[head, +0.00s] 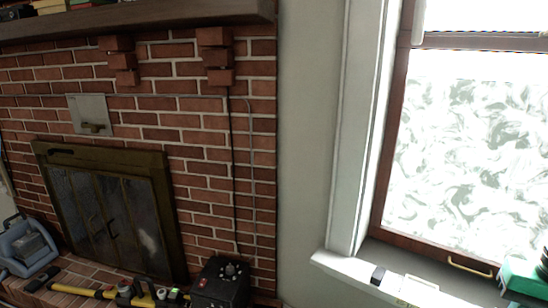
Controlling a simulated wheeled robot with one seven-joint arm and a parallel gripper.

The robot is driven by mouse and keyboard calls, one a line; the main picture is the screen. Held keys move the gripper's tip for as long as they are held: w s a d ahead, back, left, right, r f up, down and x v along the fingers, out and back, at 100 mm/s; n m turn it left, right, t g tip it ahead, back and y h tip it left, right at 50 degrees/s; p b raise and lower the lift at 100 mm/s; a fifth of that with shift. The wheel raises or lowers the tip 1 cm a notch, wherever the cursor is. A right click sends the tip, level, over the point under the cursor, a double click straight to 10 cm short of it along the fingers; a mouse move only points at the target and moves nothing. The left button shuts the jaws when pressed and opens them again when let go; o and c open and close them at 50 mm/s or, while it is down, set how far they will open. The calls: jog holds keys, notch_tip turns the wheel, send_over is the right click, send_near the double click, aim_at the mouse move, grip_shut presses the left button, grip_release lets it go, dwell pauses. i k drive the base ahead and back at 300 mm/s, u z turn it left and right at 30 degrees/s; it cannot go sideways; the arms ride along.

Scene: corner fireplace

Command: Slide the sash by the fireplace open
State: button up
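The sash (383,190) by the fireplace has a dark brown wooden frame and a bright pane with a swirled, frosted pattern. It fills the right side of the head view, inside a white window casing. A brass pull handle (470,265) is on its bottom rail. The bottom rail appears to sit down at the sill, so the sash looks closed. A brown rail crosses near the top of the window. The brick fireplace (190,130) is on the left, with a dark metal-framed glass door (105,210). My gripper is not in view.
A yellow tool (85,291), a black box (222,285) and a blue-grey case (28,245) sit at the hearth.

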aim_at(478, 266)
jog(key=u, duration=1.65)
jog(key=k, duration=1.2)
jog(key=z, duration=1.5)
jog(key=i, duration=0.35)
jog(key=z, duration=0.15)
